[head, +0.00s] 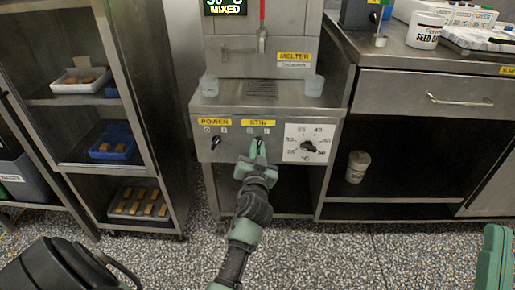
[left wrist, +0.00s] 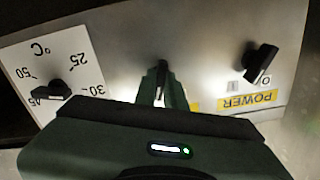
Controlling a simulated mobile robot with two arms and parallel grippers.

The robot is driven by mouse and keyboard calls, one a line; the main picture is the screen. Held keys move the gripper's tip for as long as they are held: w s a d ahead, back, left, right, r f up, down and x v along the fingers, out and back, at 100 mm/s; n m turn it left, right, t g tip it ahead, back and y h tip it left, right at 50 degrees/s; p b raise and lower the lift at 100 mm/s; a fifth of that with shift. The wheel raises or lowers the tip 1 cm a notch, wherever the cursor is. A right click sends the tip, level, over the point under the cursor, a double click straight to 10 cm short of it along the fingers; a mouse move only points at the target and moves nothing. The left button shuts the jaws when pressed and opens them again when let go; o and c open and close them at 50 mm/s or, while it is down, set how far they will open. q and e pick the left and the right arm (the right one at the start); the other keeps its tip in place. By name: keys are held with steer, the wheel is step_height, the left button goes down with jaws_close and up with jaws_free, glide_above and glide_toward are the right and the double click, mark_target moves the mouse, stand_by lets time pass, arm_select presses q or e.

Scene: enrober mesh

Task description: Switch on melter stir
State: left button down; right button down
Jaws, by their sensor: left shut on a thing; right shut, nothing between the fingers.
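The melter (head: 275,75) is a grey steel machine with a sloped front panel. Under its yellow STIR label (head: 259,123) is the small black stir knob, which also shows in the left wrist view (left wrist: 162,70). My left gripper (head: 258,148) is at this knob, its green fingers shut on it. In the left wrist view the knob stands nearly upright between the fingers. The fingers partly hide it, so I cannot tell its switch position. My right gripper's fingers are not visible; a green part of my right arm shows at the right edge.
The black power knob (head: 215,142) is left of the stir knob, tilted. The temperature dial (head: 308,147) is close on its right. A shelf rack (head: 128,95) is left; a steel counter (head: 400,62) is right.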

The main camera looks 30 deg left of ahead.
arm_select(q)
steer(key=shift+m, duration=1.1)
arm_select(e)
steer(key=shift+w+f+g, duration=0.5)
steer(key=shift+w+f, duration=0.05)
steer(key=shift+f, duration=0.2)
arm_select(q)
steer(key=c, duration=1.5)
jaws_free()
arm_select(e)
steer(key=shift+a, duration=0.1)
arm_select(q)
steer(key=shift+f, duration=0.1)
